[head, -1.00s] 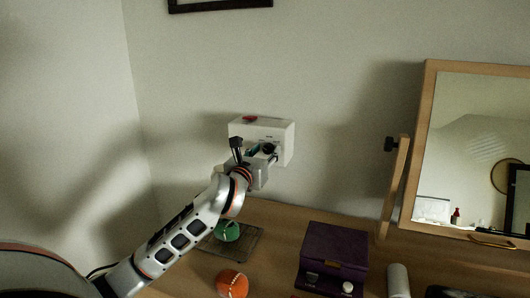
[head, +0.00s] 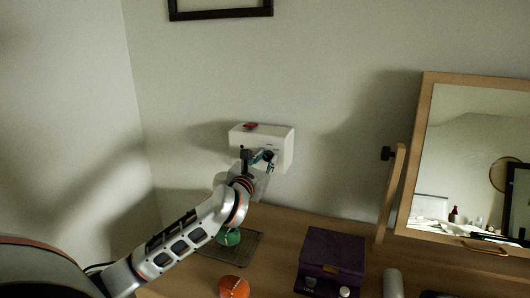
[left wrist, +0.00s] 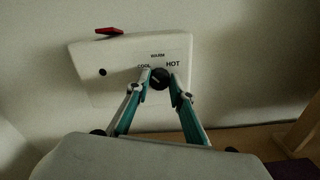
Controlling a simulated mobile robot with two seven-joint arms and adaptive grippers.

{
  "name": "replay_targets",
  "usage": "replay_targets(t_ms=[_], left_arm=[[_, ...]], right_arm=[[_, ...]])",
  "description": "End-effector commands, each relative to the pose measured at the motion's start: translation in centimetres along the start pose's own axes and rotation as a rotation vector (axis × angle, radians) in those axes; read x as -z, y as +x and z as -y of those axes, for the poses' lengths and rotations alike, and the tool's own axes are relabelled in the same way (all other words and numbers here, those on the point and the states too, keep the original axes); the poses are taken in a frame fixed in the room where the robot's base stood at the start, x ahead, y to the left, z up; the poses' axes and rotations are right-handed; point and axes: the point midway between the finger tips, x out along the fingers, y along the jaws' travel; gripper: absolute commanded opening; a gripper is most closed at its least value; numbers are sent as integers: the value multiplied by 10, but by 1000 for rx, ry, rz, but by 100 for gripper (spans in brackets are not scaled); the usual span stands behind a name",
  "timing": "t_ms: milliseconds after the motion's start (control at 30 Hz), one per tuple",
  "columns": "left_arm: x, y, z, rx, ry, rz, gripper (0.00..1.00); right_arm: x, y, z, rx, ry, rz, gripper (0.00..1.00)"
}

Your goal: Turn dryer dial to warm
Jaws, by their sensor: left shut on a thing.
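The dryer (head: 280,142) is a white box on the wall, seen in the head view above the dresser. In the left wrist view the dryer (left wrist: 88,78) shows its front with the labels COOL, WARM and HOT around a dark round dial (left wrist: 159,76). My left gripper (head: 264,158) is at the dryer's front. In the left wrist view its two fingers (left wrist: 159,82) are shut on the dial, one on each side. The dial's pointer is too dark to read. My right gripper is not in view.
A red piece (left wrist: 109,31) sits on the dryer's top. Below are a wooden dresser (head: 285,222), a wire rack (head: 245,250) with a green object (head: 228,237), an orange ball (head: 233,287) and a purple box (head: 331,257). A mirror (head: 470,150) stands right.

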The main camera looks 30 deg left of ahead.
Motion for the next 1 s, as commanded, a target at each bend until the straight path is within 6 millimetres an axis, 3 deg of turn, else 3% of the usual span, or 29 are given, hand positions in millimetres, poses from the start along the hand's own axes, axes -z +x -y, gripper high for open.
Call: replay_targets(t_ms=[67, 367, 700, 1000], left_arm=[[-3, 0, -1, 1, 75, -4, 1], [-1, 0, 1, 0, 358, 2, 1], [0, 0, 2, -1, 616, 2, 1], [0, 0, 2, -1, 734, 1, 1]], right_arm=[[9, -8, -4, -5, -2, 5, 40], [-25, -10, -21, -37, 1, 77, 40], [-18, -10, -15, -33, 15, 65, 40], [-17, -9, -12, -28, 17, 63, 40]])
